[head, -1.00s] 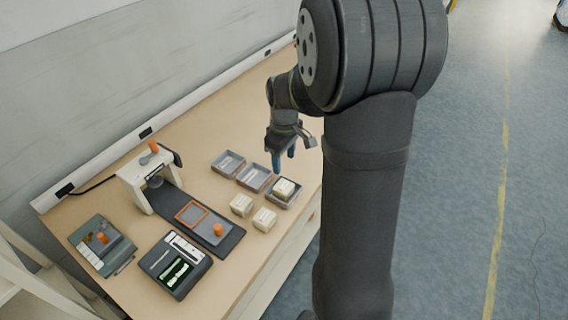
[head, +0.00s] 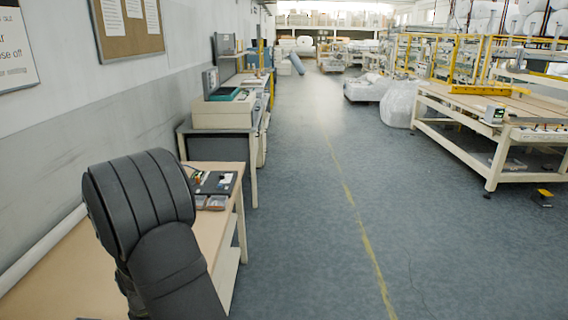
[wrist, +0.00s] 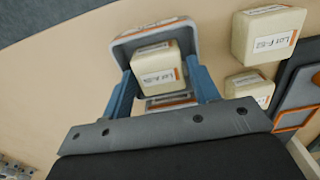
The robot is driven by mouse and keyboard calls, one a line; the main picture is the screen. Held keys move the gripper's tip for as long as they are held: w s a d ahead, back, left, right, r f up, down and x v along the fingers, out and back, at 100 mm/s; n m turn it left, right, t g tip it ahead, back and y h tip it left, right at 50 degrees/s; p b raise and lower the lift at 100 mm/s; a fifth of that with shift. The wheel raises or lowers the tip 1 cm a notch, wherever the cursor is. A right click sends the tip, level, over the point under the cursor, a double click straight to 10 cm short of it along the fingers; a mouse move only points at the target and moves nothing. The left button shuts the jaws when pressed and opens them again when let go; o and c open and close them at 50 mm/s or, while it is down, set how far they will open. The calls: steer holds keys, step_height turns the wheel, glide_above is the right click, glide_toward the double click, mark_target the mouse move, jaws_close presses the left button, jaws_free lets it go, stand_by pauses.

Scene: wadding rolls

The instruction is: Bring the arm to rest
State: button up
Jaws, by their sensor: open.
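In the wrist view my gripper (wrist: 165,93) is open, its two blue fingers spread apart. A cream labelled block (wrist: 160,66) shows between and beyond the fingers, in a grey tray (wrist: 126,50). I cannot tell whether the fingers touch the tray. The head view now shows part of my dark arm at the lower left, but not the gripper.
Two more cream blocks, one upper (wrist: 268,34) and one lower (wrist: 249,88), sit on the table (wrist: 60,75) to the right. A dark device with an orange outline (wrist: 294,118) is at the right edge. The head view shows open floor (head: 300,220) beside the table.

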steer(key=shift+f, duration=0.8)
steer(key=shift+r, duration=1.5)
